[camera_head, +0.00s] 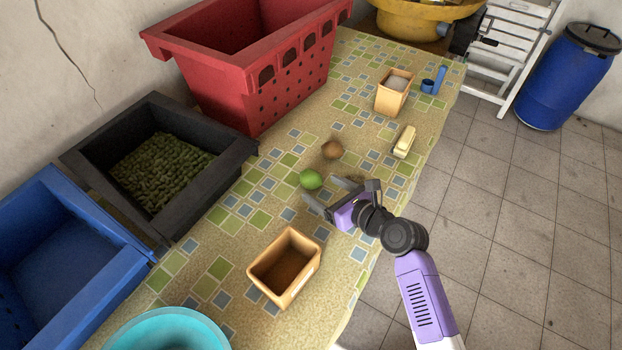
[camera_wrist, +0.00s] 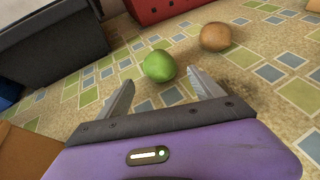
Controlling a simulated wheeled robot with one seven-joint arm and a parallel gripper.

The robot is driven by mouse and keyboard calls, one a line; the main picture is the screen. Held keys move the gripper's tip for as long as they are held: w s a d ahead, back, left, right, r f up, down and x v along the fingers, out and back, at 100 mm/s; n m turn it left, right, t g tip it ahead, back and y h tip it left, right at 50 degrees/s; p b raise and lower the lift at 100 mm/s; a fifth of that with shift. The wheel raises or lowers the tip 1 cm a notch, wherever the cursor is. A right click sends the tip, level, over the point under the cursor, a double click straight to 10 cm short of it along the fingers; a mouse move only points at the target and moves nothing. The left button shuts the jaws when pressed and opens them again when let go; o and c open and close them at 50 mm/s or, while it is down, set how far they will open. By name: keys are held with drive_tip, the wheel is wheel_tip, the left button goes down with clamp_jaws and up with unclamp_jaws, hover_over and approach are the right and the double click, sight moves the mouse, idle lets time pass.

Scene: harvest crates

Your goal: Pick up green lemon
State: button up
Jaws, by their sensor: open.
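The green lemon (camera_head: 311,179) lies on the tiled-pattern table, near its middle. In the wrist view the green lemon (camera_wrist: 159,66) sits just beyond the fingertips, roughly centred between them. My gripper (camera_head: 320,193) is open and empty, low over the table and close to the lemon on its right-hand side. In the wrist view both fingers of my gripper (camera_wrist: 162,82) are spread apart with nothing between them. I cannot tell whether a fingertip touches the lemon.
A brown round fruit (camera_head: 331,149) lies behind the lemon. An open wooden box (camera_head: 314,262) stands in front. A black crate (camera_head: 85,166), a red crate (camera_head: 210,75) and a blue crate (camera_head: 120,275) line the left. A butter-like block (camera_head: 404,142) lies right.

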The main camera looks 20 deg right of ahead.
sight(317, 183)
drive_tip(key=x, duration=0.4)
drive_tip(key=shift+w+r, duration=0.15)
drive_tip(key=shift+w, duration=0.15)
drive_tip(key=c, duration=1.5)
drive_tip(key=shift+r, duration=0.15)
drive_tip(key=shift+c, duration=0.2)
wheel_tip(317, 183, up, 20)
drive_tip(key=p, duration=0.2)
drive_tip(key=shift+p, duration=0.3)
